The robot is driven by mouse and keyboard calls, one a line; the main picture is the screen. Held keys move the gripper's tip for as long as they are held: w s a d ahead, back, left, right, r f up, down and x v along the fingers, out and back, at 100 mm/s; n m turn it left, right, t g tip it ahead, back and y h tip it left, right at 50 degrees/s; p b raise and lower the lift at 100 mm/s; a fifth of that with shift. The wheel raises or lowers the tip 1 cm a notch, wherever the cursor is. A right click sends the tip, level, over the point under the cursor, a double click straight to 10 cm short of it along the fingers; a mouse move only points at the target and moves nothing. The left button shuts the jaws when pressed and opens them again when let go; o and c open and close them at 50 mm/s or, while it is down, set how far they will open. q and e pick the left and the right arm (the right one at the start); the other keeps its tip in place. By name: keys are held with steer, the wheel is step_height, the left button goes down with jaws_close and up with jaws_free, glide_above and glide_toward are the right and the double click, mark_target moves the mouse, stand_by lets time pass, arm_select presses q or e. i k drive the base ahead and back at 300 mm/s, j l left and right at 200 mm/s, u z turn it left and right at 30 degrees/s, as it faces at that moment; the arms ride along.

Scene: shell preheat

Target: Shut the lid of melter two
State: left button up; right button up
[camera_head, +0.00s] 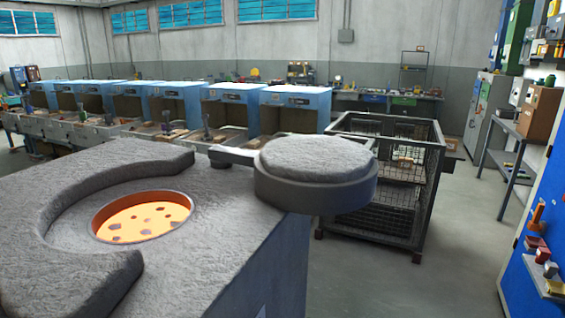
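The melter (215,250) is a grey, rough-topped block that fills the lower left of the head view. Its round opening (142,217) is uncovered and shows glowing orange melt with dark lumps. The lid (315,170) is a thick round grey disc, swung out to the right of the opening on a short arm (232,156). It hangs past the melter's right edge, clear of the opening. No number shows on the melter, so I cannot tell which one it is. Neither of my grippers is in view.
A black wire-mesh cage (430,190) stands on the floor just behind and right of the lid. A row of blue-topped booths (295,97) runs along the back. A blue tool panel (540,230) is at the far right. The floor (450,270) between cage and panel is clear.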

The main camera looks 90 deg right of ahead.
mark_target(313, 175)
steer(key=z, duration=0.5)
steer(key=k+z, duration=0.1)
steer(key=z, duration=0.4)
steer(key=k+z, duration=0.1)
steer(key=z, duration=0.85)
steer(key=k+j, duration=0.05)
